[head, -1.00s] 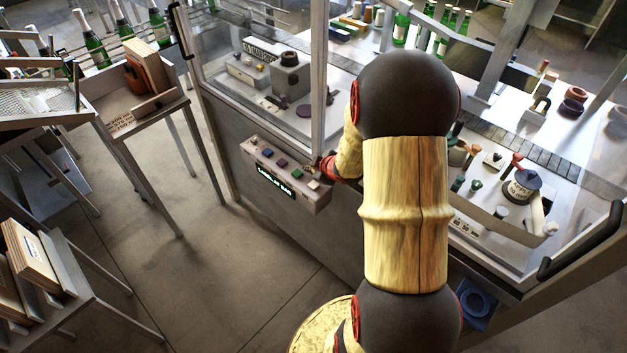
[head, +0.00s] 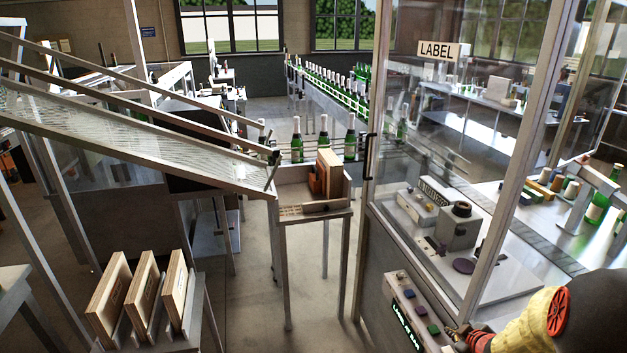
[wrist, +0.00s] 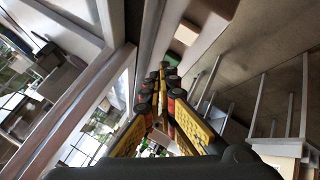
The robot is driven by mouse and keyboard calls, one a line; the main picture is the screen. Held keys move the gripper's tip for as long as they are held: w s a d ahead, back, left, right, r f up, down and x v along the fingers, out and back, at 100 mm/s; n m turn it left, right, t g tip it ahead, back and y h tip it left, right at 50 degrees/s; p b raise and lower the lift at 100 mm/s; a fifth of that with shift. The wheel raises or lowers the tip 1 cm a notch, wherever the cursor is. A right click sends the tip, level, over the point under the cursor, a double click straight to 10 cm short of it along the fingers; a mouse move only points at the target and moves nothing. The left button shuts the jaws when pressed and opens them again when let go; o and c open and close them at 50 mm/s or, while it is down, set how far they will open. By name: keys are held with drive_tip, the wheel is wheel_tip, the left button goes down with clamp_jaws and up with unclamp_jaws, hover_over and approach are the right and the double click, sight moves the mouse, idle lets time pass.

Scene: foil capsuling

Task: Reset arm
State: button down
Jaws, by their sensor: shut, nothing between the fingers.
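My gripper (head: 456,335) shows at the lower right of the head view, small and partly cut off by the bottom edge. It is close to the front of the button panel (head: 400,283), which carries several coloured buttons and a lit display. I cannot tell whether it touches the panel. In the wrist view the yellow and black fingers of my gripper (wrist: 162,72) come together at their tips, with nothing held between them. The rest of my arm is mostly out of the head view.
The glass-walled labelling machine (head: 462,150) stands at the right, beside my arm. A small stand (head: 290,213) with wooden boxes is in the middle. Several wooden panels (head: 143,290) stand on a rack at lower left. Bare floor (head: 262,290) lies between.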

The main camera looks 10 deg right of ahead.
drive_tip(key=s+d+f+m+g+h, duration=0.1)
drive_tip(key=s+d+f+m+g, duration=0.2)
drive_tip(key=s, duration=0.7)
drive_tip(key=s+a+r+m+g, duration=0.3)
drive_tip(key=s+a+r+m, duration=0.1)
drive_tip(key=s+r, duration=0.1)
drive_tip(key=s+a+r+t+y+b, duration=0.1)
drive_tip(key=s+a+r, duration=0.1)
drive_tip(key=a+r, duration=0.4)
drive_tip(key=s+a+r+t+y+b, duration=0.1)
drive_tip(key=a+r, duration=0.5)
drive_tip(key=a, duration=0.7)
drive_tip(key=s+a+r+n+t+y+b, duration=0.1)
drive_tip(key=s+a+r+b, duration=0.1)
drive_tip(key=a+r, duration=0.4)
drive_tip(key=shift+s+a+r+b, duration=0.15)
drive_tip(key=shift+s+a+b, duration=0.25)
drive_tip(key=shift+a, duration=1.85)
